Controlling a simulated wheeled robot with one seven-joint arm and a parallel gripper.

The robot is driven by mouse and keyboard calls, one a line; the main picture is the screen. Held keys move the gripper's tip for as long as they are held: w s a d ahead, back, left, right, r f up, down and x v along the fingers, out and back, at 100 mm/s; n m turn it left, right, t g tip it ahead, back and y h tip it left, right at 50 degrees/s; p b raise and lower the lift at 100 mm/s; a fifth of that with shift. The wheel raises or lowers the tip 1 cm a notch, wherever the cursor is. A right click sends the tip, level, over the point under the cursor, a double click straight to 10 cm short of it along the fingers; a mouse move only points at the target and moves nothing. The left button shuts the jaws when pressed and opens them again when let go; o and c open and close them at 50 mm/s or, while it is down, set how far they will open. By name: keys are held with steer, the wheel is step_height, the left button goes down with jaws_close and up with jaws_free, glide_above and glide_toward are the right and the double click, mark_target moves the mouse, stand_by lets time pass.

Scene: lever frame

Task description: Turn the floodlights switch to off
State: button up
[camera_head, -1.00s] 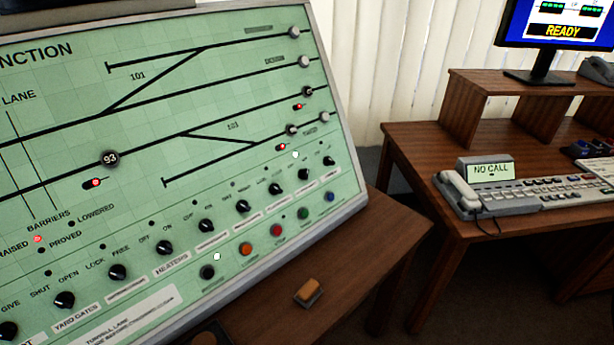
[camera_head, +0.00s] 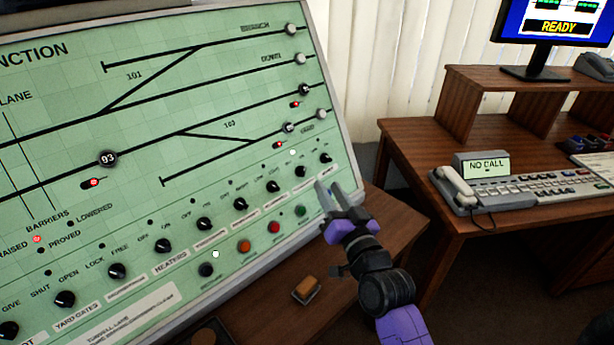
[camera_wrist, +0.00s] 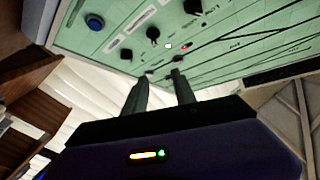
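The green control panel (camera_head: 60,200) has a slanted row of black rotary knobs along its lower part, such as one knob (camera_head: 240,204) near the middle and the last knob (camera_head: 325,158) at the right end. Most small labels are too blurred to read, so I cannot tell which knob is the floodlights switch. My gripper (camera_head: 328,186) is in front of the panel's lower right edge, below the right-end knobs. Its two fingers are apart with nothing between them. In the wrist view the open fingers (camera_wrist: 159,77) point toward the panel, with several black knobs (camera_wrist: 153,32) beyond them.
Coloured push buttons, such as the red one (camera_head: 274,227), sit below the knobs; my gripper hides the blue one in the head view. An orange-topped block (camera_head: 306,289) lies on the wooden desk. A second desk (camera_head: 405,150) at the right holds a telephone console (camera_head: 485,190).

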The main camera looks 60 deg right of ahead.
mark_target(304, 173)
steer(key=shift+w+d+f+m+y+p, duration=0.1)
steer(key=shift+w+d+f+y+p, duration=0.4)
steer(key=shift+w, duration=1.15)
steer(key=shift+w+d+f+m+y, duration=0.15)
steer(key=shift+w+d+f, duration=0.4)
steer(key=shift+w+d, duration=0.85)
steer(key=shift+w+d+f+m+y+p, duration=0.1)
steer(key=shift+w+d+f+y+p, duration=0.35)
steer(key=shift+w, duration=1.4)
steer(key=shift+f, duration=0.1)
jaws_close()
